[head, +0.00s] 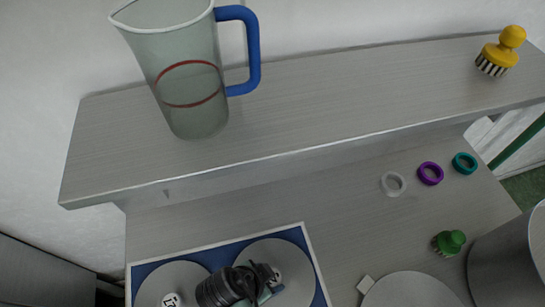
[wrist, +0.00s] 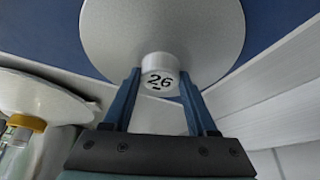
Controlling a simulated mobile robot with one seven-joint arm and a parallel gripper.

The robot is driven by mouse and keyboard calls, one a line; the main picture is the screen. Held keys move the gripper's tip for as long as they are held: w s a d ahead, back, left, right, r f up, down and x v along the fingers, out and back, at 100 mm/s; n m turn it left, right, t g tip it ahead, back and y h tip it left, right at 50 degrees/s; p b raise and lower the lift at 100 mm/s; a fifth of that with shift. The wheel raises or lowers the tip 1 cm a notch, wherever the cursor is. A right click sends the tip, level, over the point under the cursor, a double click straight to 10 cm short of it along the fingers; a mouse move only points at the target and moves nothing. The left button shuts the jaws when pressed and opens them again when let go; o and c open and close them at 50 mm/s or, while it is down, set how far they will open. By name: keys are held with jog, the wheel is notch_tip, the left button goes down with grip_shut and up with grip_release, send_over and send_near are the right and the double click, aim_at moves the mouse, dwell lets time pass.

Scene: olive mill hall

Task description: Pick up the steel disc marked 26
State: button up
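The steel disc marked 26 is a round grey plate with a short white knob (wrist: 160,77) that carries the number; its plate (wrist: 205,30) fills the top middle of the wrist view. In the head view this disc (head: 295,255) lies on the right of a blue tray, partly hidden behind my gripper (head: 262,288). In the wrist view my gripper (wrist: 160,80) has one blue finger on each side of the knob. The fingers are very close to the knob; I cannot tell whether they touch it.
The blue tray (head: 235,254) has a pale rim, and another steel disc (head: 190,275) lies on its left. Right of it are a pale disc (head: 410,292), a green knobbed piece (head: 449,242) and a grey cylinder (head: 510,260). A shelf behind holds a jug (head: 190,75) and a yellow brush (head: 502,50).

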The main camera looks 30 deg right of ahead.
grip_shut()
